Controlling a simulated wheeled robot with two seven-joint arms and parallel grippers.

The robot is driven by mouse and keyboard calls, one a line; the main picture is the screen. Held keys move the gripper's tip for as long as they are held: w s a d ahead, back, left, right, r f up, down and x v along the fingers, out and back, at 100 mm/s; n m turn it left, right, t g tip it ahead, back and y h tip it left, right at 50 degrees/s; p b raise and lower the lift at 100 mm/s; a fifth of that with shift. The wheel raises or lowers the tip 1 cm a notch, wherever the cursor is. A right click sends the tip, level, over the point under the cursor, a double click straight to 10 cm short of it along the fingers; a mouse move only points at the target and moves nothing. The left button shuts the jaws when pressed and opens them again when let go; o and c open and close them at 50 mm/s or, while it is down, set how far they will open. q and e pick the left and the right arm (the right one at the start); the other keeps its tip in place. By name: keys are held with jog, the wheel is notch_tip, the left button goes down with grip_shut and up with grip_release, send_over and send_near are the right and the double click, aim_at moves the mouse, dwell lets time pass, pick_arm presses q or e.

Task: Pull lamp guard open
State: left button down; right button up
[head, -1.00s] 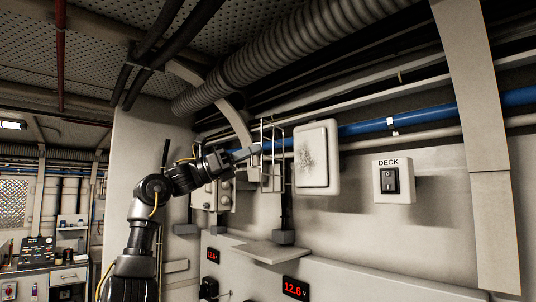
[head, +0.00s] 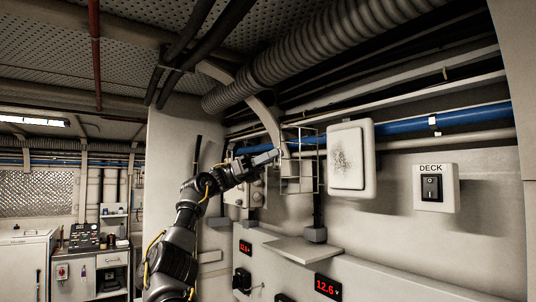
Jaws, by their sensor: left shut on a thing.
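The lamp guard (head: 301,187) is a pale wire frame. It stands out from the wall to the left of a square white lamp-like panel (head: 350,175) with a mottled grey patch, leaving the panel's face uncovered. My left gripper (head: 277,155) reaches in from the left and is shut on the left edge of the guard. The fingertips are small here, and the exact contact is hard to see. My right gripper is not in view.
A white DECK switch box (head: 436,188) is on the wall at right. A small shelf (head: 300,250) juts out below the guard. A ribbed duct (head: 330,50) and a blue pipe (head: 470,117) run above. A bench with equipment (head: 92,265) stands at far left.

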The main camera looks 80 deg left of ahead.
pick_arm(q)
jog(key=shift+w+f, duration=0.1)
jog(key=shift+w, duration=0.05)
jog(key=c, duration=1.7)
grip_release()
jog(key=shift+o, duration=0.6)
jog(key=shift+w, duration=0.15)
jog(key=shift+w+a+f, duration=0.1)
jog(key=shift+w, duration=0.25)
jog(key=shift+s, duration=0.25)
jog(key=shift+s+a+f, duration=0.1)
jog(key=shift+s, duration=0.05)
jog(key=b+v, duration=0.2)
jog(key=v, duration=0.8)
jog(key=shift+a, duration=0.15)
